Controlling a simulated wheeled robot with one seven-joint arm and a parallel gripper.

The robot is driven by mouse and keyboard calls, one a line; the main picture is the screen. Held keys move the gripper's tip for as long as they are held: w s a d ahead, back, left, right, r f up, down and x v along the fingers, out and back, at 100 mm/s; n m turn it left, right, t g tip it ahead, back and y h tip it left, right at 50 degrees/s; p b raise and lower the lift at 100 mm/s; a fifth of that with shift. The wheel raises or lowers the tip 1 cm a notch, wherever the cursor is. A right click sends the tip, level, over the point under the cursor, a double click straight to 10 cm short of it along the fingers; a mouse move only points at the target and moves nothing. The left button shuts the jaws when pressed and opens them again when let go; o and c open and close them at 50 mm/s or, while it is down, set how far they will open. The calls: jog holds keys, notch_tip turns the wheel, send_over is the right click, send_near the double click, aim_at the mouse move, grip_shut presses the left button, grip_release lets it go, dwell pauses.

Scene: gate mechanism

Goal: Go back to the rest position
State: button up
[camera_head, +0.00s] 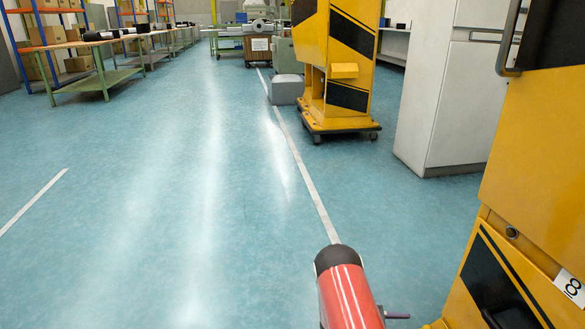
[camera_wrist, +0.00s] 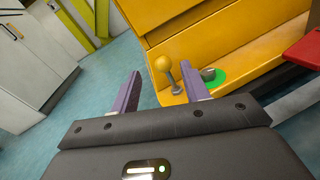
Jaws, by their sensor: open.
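In the wrist view my gripper (camera_wrist: 160,71) is open, its two purple fingers spread apart with nothing held between them. Beyond the fingertips is a lever with a round yellow knob (camera_wrist: 163,64), standing on a ledge of a yellow machine (camera_wrist: 210,35). The knob appears between the fingers, and I see no contact. A green disc (camera_wrist: 218,77) with a grey part on it lies beside the lever, partly behind the right finger. In the head view my red arm link shows at the bottom; the gripper cannot be made out there.
A yellow and black cabinet (camera_head: 535,170) stands close on the right. Another yellow unit (camera_head: 338,65) on a wheeled base and a white cabinet (camera_head: 445,95) stand farther back. A green-legged workbench (camera_head: 88,88) is at the far left. The blue floor (camera_head: 160,190) is broadly clear.

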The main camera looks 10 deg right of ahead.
jog(key=s+a+r+m+g+y+p, duration=0.1)
jog(key=s+a+r+m+y, duration=0.15)
jog(key=r, duration=0.55)
jog(key=s+a+r+m+y, duration=0.1)
jog(key=a+r+m+y, duration=0.15)
jog(key=r, duration=0.55)
jog(key=s+a+r+m+g+y+p, duration=0.1)
jog(key=s+a+r+m+y, duration=0.2)
jog(key=r, duration=0.5)
jog(key=s+a+r+m+t+y+p, duration=0.1)
jog(key=s+a+r+m+t+y, duration=0.2)
jog(key=s+a+r, duration=0.4)
jog(key=s+a+r+m+t+y+p, duration=0.1)
jog(key=s+a+r+m+t+y, duration=0.1)
jog(key=s+a+r+t+y, duration=0.4)
notch_tip(320, 180, up, 5)
jog(key=shift+s+a+r+m+t+y, duration=0.15)
jog(key=shift+s+a+m+t+y, duration=0.2)
jog(key=shift+s+a+t, duration=0.45)
